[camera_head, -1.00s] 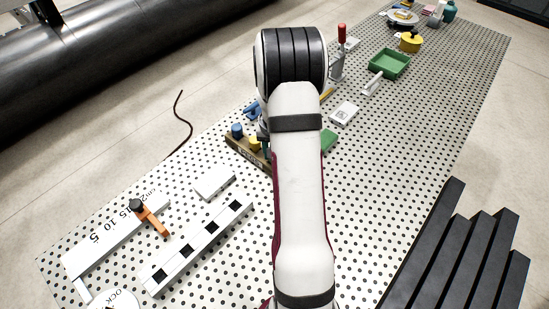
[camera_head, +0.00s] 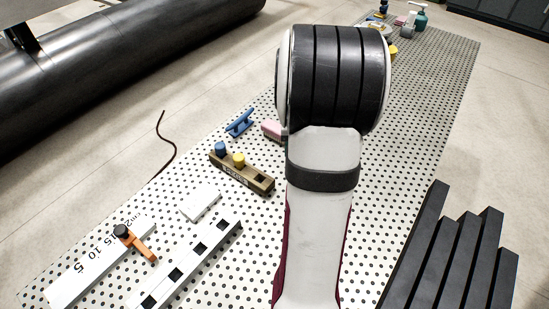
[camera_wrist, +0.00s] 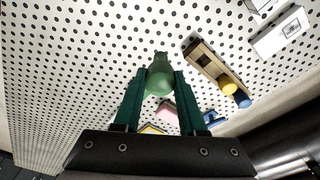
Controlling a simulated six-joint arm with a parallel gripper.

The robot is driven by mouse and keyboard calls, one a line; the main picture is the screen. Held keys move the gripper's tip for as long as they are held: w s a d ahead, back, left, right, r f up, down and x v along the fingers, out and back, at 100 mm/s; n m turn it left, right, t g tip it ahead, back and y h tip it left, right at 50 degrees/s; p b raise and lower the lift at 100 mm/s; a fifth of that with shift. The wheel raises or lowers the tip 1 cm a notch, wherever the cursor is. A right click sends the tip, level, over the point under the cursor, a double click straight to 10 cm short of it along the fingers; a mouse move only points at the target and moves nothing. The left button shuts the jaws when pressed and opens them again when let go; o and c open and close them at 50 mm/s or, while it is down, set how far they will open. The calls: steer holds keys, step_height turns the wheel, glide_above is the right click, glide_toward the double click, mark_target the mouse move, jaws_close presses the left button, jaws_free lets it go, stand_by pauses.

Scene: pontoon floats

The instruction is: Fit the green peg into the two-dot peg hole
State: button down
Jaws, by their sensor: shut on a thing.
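My gripper (camera_wrist: 160,92) is shut on the green peg (camera_wrist: 159,77) in the wrist view. The peg has a rounded body with a narrower end and sits between the dark green fingers, above the perforated table. The wooden peg block (camera_head: 250,178) stands left of my arm in the head view and to the right of the peg in the wrist view (camera_wrist: 200,56), apart from it. A blue peg (camera_head: 221,148) and a yellow peg (camera_head: 239,160) stand in the block toward one end. The dot marks on the block are too small to read. My arm hides the gripper in the head view.
A blue object (camera_head: 240,124) and a pink one (camera_head: 272,130) lie behind the block. A white box (camera_head: 200,204), a checkered bar (camera_head: 190,262) and an orange clamp (camera_head: 140,245) are at front left. Dark bars (camera_head: 450,255) lie at the right.

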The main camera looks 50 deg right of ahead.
steer(key=shift+s+d+r, duration=0.15)
steer(key=shift+s+r, duration=0.2)
steer(key=shift+s, duration=0.25)
steer(key=w+a+n+y, duration=0.1)
steer(key=w+a+n, duration=0.2)
steer(key=a+n, duration=0.7)
steer(key=w+a+n, duration=0.2)
steer(key=a+n, duration=0.1)
steer(key=a, duration=1.3)
steer(key=shift+t, duration=0.3)
steer(key=w+a+f, duration=0.1)
steer(key=a+f, duration=0.2)
steer(key=w+a+f, duration=0.2)
steer(key=a+f, duration=0.1)
steer(key=w+a+f, duration=0.1)
steer(key=a+f, duration=0.3)
steer(key=shift+w, duration=0.35)
steer(key=shift+f, duration=0.4)
steer(key=shift+c, duration=2.3)
jaws_free()
steer(key=shift+f, duration=0.1)
